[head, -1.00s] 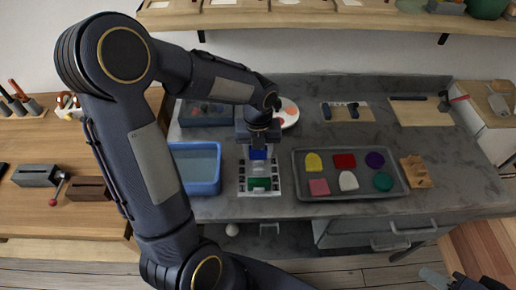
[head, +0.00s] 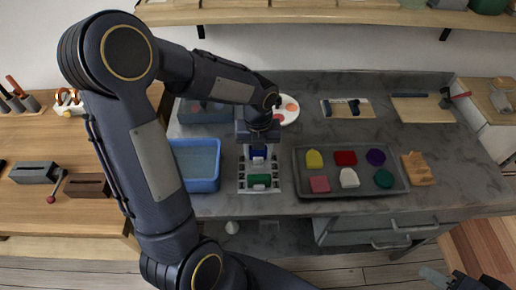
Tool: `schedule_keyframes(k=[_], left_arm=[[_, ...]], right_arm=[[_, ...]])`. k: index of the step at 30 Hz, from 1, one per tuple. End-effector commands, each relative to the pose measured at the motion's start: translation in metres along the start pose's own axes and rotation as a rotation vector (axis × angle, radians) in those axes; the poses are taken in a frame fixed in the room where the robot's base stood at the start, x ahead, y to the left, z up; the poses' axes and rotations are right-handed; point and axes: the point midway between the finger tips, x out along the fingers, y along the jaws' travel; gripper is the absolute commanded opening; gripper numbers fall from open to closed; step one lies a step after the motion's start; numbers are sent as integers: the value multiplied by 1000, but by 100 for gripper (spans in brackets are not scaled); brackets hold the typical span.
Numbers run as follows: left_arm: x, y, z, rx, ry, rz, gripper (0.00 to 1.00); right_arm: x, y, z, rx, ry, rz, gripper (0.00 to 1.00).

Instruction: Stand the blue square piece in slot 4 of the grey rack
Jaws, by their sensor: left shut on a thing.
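The grey rack (head: 243,187) stands on the counter between a blue bin and a dark tray. A green piece (head: 259,181) stands in its nearer part. My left gripper (head: 258,148) reaches down over the rack's far part and is shut on the blue square piece (head: 258,154). The blue piece is beyond the green one, partly hidden by the gripper. Whether its lower edge sits in a slot, and which, I cannot tell. My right gripper (head: 438,277) shows only partly at the bottom right, far from the rack; its jaws are unclear.
The dark tray (head: 300,180) holds several coloured pieces, right of the rack. The blue bin (head: 197,184) stands close on the left. A wooden holder (head: 418,170) is right of the tray. A white plate (head: 292,113) lies behind my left gripper.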

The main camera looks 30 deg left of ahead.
Motion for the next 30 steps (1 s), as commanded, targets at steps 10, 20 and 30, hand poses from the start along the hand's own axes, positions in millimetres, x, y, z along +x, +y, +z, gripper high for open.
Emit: schedule_keyframes(k=[10, 20, 30], left_arm=[[4, 0, 0, 0, 0, 0, 20], [4, 0, 0, 0, 0, 0, 71], [2, 0, 0, 0, 0, 0, 71]], right_arm=[[2, 1, 1, 0, 0, 0, 36], [2, 1, 1, 0, 0, 0, 36], [0, 0, 0, 0, 0, 0, 36]])
